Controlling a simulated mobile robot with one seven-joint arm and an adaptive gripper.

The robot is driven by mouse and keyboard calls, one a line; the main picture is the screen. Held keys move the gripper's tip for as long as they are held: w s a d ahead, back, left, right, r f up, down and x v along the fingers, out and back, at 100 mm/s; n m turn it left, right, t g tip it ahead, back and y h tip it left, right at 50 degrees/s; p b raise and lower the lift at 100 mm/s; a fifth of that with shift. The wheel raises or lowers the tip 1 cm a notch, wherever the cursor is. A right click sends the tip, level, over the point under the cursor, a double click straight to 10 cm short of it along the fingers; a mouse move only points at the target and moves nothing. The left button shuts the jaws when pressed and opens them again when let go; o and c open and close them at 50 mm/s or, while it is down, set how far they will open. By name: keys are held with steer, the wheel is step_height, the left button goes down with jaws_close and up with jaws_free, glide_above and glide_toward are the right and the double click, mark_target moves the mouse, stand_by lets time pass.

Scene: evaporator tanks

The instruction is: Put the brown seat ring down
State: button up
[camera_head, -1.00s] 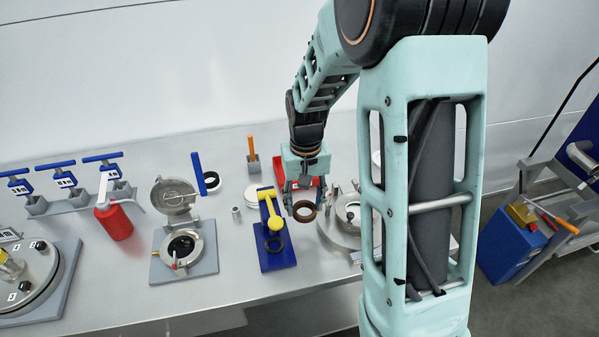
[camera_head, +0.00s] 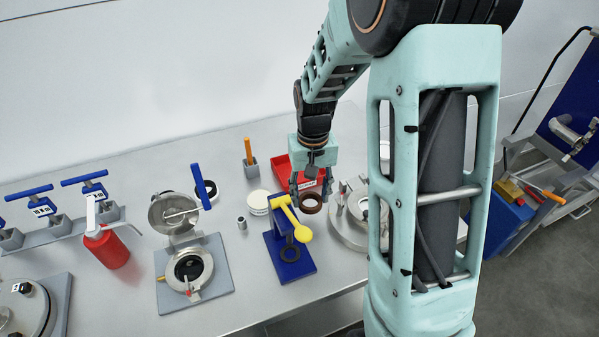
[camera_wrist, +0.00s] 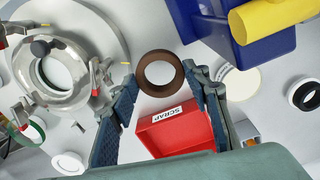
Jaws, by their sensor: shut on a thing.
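The brown seat ring (camera_head: 312,203) is between the fingertips of my gripper (camera_head: 310,193), which is shut on it. In the wrist view the ring (camera_wrist: 144,73) lies flat-on between the two fingertips (camera_wrist: 160,76), with its open centre showing the pale surface below. In the head view it hangs right of the yellow-handled blue stand (camera_head: 289,268) and in front of the red tray (camera_head: 282,172). I cannot tell exactly how high it is above the table.
The red tray carries a SCRAP label (camera_wrist: 167,114) in the wrist view. A round steel fixture (camera_head: 347,232) stands close on the right. The blue stand and its yellow handle (camera_head: 304,233) are close on the left. A white disc (camera_head: 258,199) lies behind the stand. Open table shows further left.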

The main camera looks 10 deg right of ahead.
steer(key=shift+w+f, duration=0.1)
steer(key=shift+w, duration=0.05)
steer(key=w+a+r+n+p, duration=0.1)
steer(key=a+r+p, duration=0.1)
steer(key=r, duration=0.9)
steer(key=w+a+r+n+p, duration=0.1)
steer(key=w+a+r, duration=0.1)
steer(key=r, duration=1)
step_height(320, 180, down, 15)
steer(key=b, duration=0.8)
steer(key=w+d+f+p, duration=0.1)
steer(key=w+f, duration=0.2)
steer(key=w, duration=0.1)
steer(key=w+d+f+p, duration=0.1)
steer(key=w+f, duration=0.1)
steer(key=w, duration=0.2)
steer(key=w+d+f+p, duration=0.1)
steer(key=w+d+f, duration=0.1)
steer(key=w+f, duration=0.1)
steer(key=shift+w+f+p, duration=0.3)
steer(key=shift+w, duration=0.25)
steer(key=shift+w+d+f, duration=0.1)
steer(key=shift+w+f, duration=0.25)
steer(key=shift+f, duration=1.75)
